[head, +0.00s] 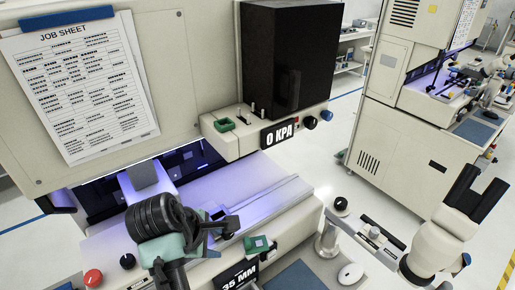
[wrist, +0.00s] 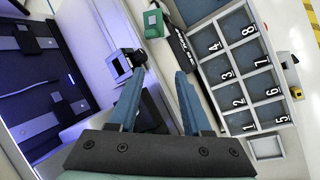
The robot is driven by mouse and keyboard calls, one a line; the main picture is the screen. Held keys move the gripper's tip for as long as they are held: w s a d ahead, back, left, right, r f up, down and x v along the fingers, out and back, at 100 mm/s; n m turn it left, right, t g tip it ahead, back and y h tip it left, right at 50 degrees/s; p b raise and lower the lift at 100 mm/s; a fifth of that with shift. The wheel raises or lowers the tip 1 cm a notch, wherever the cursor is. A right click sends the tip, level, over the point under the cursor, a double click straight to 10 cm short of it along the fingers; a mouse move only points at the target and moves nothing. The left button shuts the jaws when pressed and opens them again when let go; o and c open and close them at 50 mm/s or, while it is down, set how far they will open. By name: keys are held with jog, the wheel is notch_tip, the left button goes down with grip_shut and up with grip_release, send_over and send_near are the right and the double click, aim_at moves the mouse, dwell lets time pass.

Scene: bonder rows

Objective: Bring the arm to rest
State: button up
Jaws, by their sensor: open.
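My gripper (wrist: 158,78) shows in the wrist view with its two blue fingers apart and nothing between them. Its dark mounting bar with screws crosses the bottom of that view. In the head view my arm's dark ribbed part and teal section stand at the lower middle, in front of the bonder's lit opening and above its pale front deck (head: 265,200). The fingertips are hard to make out there. I cannot tell whether the fingers touch anything.
A numbered compartment tray (wrist: 222,82) lies right of the fingers in the wrist view. A green block (wrist: 153,24) sits beyond them. In the head view, a red button (head: 93,277), black pressure box (head: 290,55) and microscope (head: 445,235) are nearby. Open floor (head: 325,160) lies between machines.

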jog(key=w+r+m+t+y+b, duration=0.25)
jog(key=w+r+m+t, duration=0.25)
jog(key=w+r+t, duration=0.45)
jog(key=s+d+r+m+t+b, duration=0.1)
jog(key=d+r+m, duration=0.1)
jog(key=r, duration=0.4)
jog(key=s+d+r+m+t+b, duration=0.1)
jog(key=s+r+m+b, duration=0.1)
jog(key=r, duration=0.5)
jog(key=s+d+r+m+t+b, duration=0.2)
jog(key=s+d+r+m+t, duration=0.1)
jog(key=s+r, duration=0.5)
jog(key=s+d+r+m+t+b, duration=0.1)
jog(key=s+d+r+m+t, duration=0.2)
jog(key=s+r+m+t, duration=0.2)
jog(key=s+r+t, duration=0.3)
jog(key=r, duration=0.4)
jog(key=shift+s+d+r+m+b, duration=0.15)
jog(key=shift+s+r+m+b, duration=0.15)
jog(key=shift+s+b, duration=0.1)
jog(key=shift+f, duration=0.1)
